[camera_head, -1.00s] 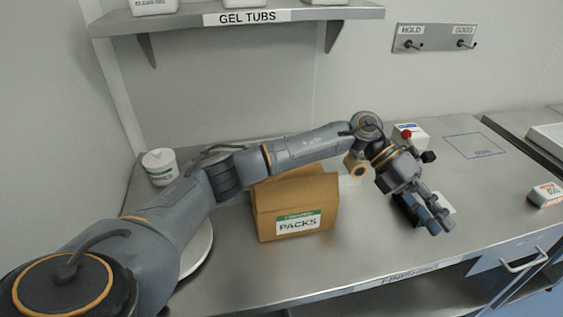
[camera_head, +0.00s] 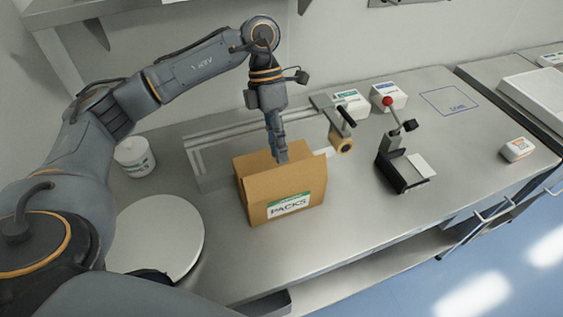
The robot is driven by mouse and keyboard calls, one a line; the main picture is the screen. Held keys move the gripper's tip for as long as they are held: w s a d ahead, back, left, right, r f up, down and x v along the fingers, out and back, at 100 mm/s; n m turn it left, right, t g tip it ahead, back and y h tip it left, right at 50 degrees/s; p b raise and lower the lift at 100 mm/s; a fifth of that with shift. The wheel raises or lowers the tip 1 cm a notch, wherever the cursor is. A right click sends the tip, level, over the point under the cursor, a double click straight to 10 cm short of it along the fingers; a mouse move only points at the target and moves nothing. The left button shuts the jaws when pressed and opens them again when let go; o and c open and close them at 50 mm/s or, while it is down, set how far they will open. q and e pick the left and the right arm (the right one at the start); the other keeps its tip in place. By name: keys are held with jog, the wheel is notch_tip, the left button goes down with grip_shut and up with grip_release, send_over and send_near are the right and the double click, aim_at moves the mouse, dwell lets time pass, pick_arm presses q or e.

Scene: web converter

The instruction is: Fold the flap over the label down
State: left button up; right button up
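The brown carton (camera_head: 246,200) stands on the steel bench with its label (camera_head: 289,205), reading PACKS, on the front face. Its top is not closed flat: cardboard stands up above the label at the front (camera_head: 290,184), and a lighter panel edge shows at the right. Where each flap begins is hard to tell. My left gripper (camera_head: 281,157) points down at the carton's top, with its fingertips at the back of the opening. The fingers overlap in this view, so their gap and any contact are unclear. My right gripper is not in view.
A tape roll (camera_head: 342,145) is on a holder right of the carton. A black device with a red-knobbed lever (camera_head: 391,170) stands further right. A white tub (camera_head: 134,156) and a round white plate (camera_head: 165,236) are at the left. The bench in front of the carton is clear.

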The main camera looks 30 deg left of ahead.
aim_at(282, 167)
pick_arm(q)
jog(key=p+x, duration=0.1)
jog(key=x, duration=0.3)
jog(key=shift+s+d, duration=0.1)
jog(key=shift+d, duration=0.05)
jog(key=shift+d+f, duration=0.1)
jog(key=shift+f, duration=0.25)
jog(key=shift+s+f, duration=0.1)
jog(key=shift+f, duration=0.25)
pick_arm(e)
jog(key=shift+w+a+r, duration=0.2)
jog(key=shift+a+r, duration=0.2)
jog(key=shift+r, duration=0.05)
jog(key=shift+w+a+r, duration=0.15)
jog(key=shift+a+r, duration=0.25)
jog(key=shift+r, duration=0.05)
pick_arm(q)
jog(key=shift+d, duration=0.1)
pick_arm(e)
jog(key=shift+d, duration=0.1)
pick_arm(q)
grip_shut()
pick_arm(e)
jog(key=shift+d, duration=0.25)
